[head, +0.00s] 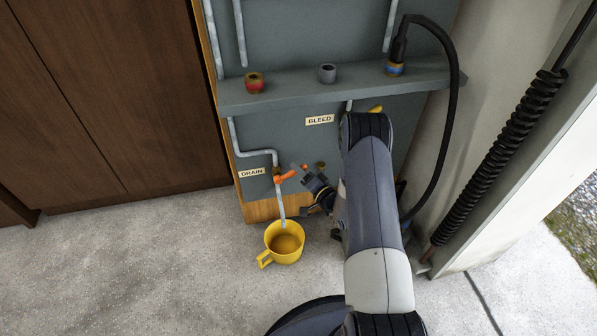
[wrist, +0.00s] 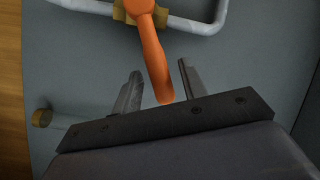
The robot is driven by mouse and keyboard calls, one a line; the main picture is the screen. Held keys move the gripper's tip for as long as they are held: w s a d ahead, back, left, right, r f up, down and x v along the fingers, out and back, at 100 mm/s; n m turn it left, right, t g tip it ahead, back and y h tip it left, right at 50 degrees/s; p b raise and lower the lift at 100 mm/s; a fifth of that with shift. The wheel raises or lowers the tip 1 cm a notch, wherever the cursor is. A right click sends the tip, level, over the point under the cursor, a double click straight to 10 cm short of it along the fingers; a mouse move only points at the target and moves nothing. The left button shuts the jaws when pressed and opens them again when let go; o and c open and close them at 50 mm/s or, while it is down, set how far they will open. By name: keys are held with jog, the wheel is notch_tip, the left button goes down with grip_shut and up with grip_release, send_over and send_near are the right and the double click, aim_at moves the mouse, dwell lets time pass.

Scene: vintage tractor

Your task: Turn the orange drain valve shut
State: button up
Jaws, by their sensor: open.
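The orange drain valve (head: 284,177) sits on the grey panel, right of the DRAIN label (head: 252,172). Its lever points right and slightly up toward my gripper (head: 305,171). In the wrist view, the orange lever (wrist: 153,55) hangs down from a brass fitting (wrist: 128,12). My gripper (wrist: 160,72) is open there, with one finger on each side of the lever's lower end. A gap shows on both sides, so the fingers look apart from it. The lever's tip is near the dark gripper body.
A yellow mug (head: 285,243) stands on the floor under the drain; a pale streak runs down to it. A grey shelf (head: 340,88) with coloured fittings crosses above. A BLEED label (head: 320,120) and a yellow handle (head: 375,109) are near my arm. A black hose (head: 459,90) hangs right.

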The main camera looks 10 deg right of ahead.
jog(key=shift+w+a, duration=0.25)
jog(key=shift+w, duration=0.3)
grip_shut()
